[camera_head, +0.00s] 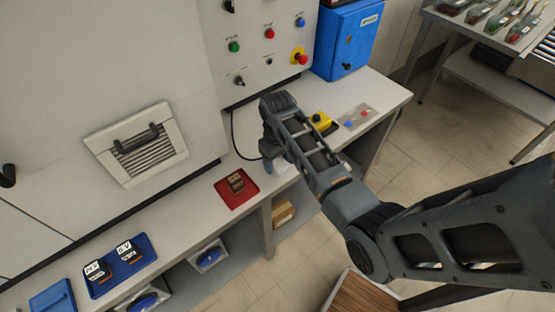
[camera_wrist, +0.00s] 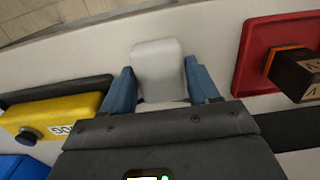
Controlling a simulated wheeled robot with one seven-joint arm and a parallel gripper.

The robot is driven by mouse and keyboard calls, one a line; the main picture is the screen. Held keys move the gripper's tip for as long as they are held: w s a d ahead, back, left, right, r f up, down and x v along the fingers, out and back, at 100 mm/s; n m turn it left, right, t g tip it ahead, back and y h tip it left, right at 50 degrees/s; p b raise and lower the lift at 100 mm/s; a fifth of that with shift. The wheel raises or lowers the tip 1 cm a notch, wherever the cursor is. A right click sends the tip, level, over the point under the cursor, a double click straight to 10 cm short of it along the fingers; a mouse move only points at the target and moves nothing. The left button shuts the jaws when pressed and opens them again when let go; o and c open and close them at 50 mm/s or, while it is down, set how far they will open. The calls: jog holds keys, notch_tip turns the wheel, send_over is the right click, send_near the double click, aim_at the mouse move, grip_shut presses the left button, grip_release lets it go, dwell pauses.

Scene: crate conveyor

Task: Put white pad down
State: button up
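The white pad (camera_wrist: 158,68) is a pale block with rounded corners. In the wrist view it sits between the two blue fingers of my gripper (camera_wrist: 161,88), one finger against each side, so the gripper looks shut on it. Below it is the white worktop (camera_wrist: 215,25); I cannot tell whether the pad touches it. In the head view my gripper (camera_head: 268,169) is low over the worktop, between a red tray and a yellow button box, and my arm hides most of it.
The red tray (camera_head: 227,196) with a dark box (camera_head: 236,182) is left of my gripper. The yellow button box (camera_head: 319,119) is right of it. A blue tray (camera_head: 104,290) with two dark boxes lies farther left. A control panel (camera_head: 262,22) stands behind.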

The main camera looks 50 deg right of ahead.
aim_at(278, 162)
jog(key=shift+o, duration=1.4)
notch_tip(278, 162, up, 12)
jog(key=shift+r+b, duration=0.15)
jog(key=shift+b, duration=0.15)
jog(key=s+a+f+t+h, duration=0.1)
jog(key=s+a+f+t, duration=0.2)
jog(key=s+a+f, duration=0.4)
jog(key=s+a+f+n+t+h, duration=0.1)
jog(key=s+a+f+n+t, duration=0.1)
jog(key=s+a+t, duration=0.35)
jog(key=s+a+r+t+y, duration=0.1)
jog(key=s+a+r+t, duration=0.2)
jog(key=s+r, duration=0.6)
jog(key=s+a+r+n+t+y, duration=0.1)
jog(key=s+a+r+t, duration=0.2)
jog(key=s+r, duration=0.6)
notch_tip(278, 162, up, 5)
jog(key=shift+a+f, duration=0.2)
jog(key=shift+a, duration=1)
